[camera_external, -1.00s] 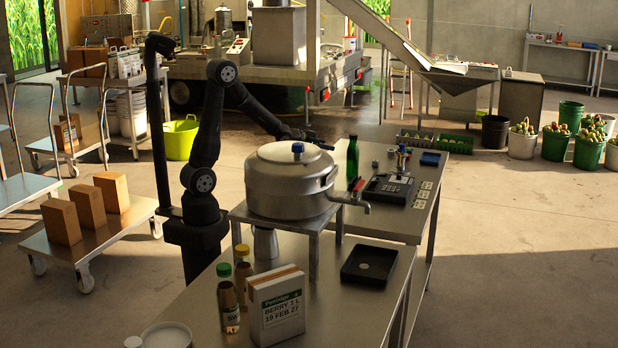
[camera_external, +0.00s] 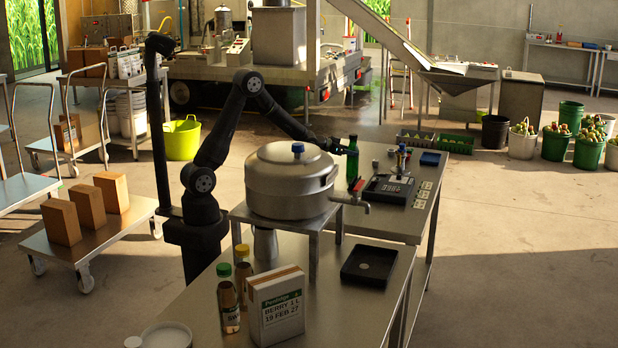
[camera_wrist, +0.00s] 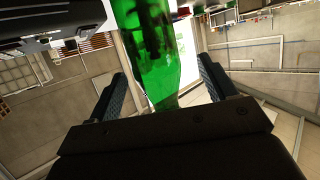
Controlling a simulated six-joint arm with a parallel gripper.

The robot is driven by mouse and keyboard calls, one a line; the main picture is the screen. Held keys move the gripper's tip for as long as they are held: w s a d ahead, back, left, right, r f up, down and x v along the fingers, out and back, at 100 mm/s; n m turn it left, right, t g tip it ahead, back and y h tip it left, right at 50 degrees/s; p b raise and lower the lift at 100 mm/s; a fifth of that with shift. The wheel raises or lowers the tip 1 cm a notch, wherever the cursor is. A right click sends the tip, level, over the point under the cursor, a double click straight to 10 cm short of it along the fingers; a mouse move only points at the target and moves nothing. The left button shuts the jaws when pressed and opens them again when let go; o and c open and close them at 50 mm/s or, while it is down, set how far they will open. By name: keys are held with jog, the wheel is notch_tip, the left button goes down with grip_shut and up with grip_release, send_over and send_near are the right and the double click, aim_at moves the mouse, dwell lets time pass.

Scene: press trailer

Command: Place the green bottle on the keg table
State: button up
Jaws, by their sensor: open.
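The green bottle (camera_external: 352,158) stands upright on the far metal table (camera_external: 400,225), behind and to the right of the steel keg. My gripper (camera_external: 342,147) is at the bottle's upper part, coming from the left. In the wrist view the green bottle (camera_wrist: 150,50) is between the two open fingers of my gripper (camera_wrist: 165,90), with a gap visible on each side. The keg (camera_external: 290,182) with a tap sits on a raised metal stand on the near table (camera_external: 340,310).
The near table holds a black tray (camera_external: 368,265), a carton (camera_external: 277,307) and two juice bottles (camera_external: 229,300). Bare tabletop lies between the carton and the tray.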

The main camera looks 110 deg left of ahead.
jog(key=x, duration=0.4)
jog(key=shift+w+a, duration=0.15)
jog(key=shift+w, duration=0.2)
jog(key=shift+c, duration=0.5)
jog(key=c, duration=1.2)
jog(key=shift+r, duration=2.2)
jog(key=shift+c, duration=0.2)
jog(key=w+d+r, duration=0.3)
jog(key=d+r, duration=0.3)
jog(key=d, duration=0.5)
jog(key=shift+w+r, duration=0.3)
jog(key=shift+w, duration=0.1)
